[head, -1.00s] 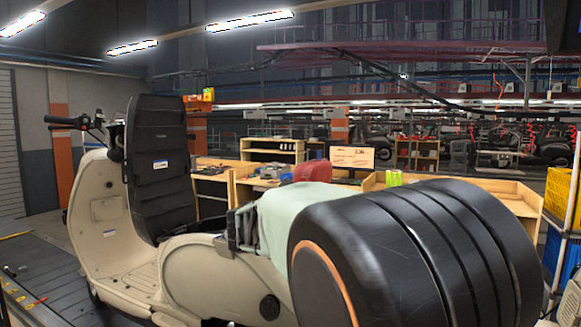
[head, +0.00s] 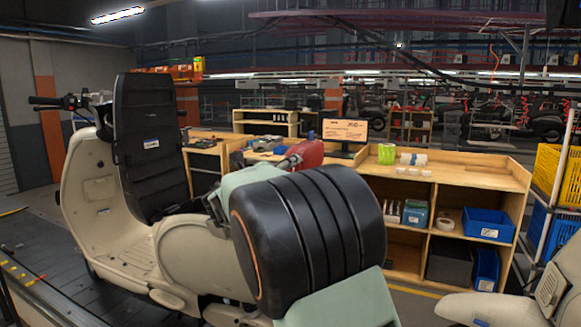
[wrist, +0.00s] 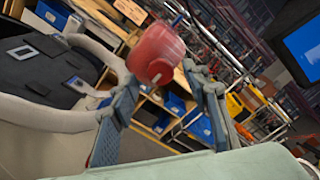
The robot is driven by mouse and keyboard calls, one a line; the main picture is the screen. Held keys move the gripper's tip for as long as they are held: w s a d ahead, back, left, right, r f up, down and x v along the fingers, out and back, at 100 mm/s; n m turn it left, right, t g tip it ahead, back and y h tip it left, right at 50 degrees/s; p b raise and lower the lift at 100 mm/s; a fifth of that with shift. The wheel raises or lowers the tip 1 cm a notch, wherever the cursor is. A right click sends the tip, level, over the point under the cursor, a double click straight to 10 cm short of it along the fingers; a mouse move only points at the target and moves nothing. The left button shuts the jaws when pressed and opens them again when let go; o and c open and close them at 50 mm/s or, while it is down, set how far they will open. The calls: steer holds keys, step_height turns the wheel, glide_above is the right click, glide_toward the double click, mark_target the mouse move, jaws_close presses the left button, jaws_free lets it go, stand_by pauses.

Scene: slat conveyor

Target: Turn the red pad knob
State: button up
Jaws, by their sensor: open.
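A red rounded thing (head: 307,154), apparently the red pad knob, shows above my arm in the head view, in front of the wooden workbench. A grey part shows at its left side. In the wrist view the red thing (wrist: 157,50) appears between and beyond the fingertips, with a small round red piece on its near face. My gripper (wrist: 162,82) is open, one blue-grey finger on each side, with nothing held. I see no contact; the distance to the red thing is hard to judge. My black and pale green arm hides the red thing's lower part in the head view.
A cream scooter (head: 95,195) with a black panel (head: 150,140) stands at left on the dark slat conveyor (head: 40,250). Behind is a workbench (head: 460,172) with a monitor (head: 345,132) and blue bins (head: 488,225). Yellow (head: 560,175) and blue crates stand at right.

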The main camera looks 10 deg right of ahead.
steer(key=shift+x, duration=0.9)
steer(key=shift+c, duration=0.2)
steer(key=c, duration=1.1)
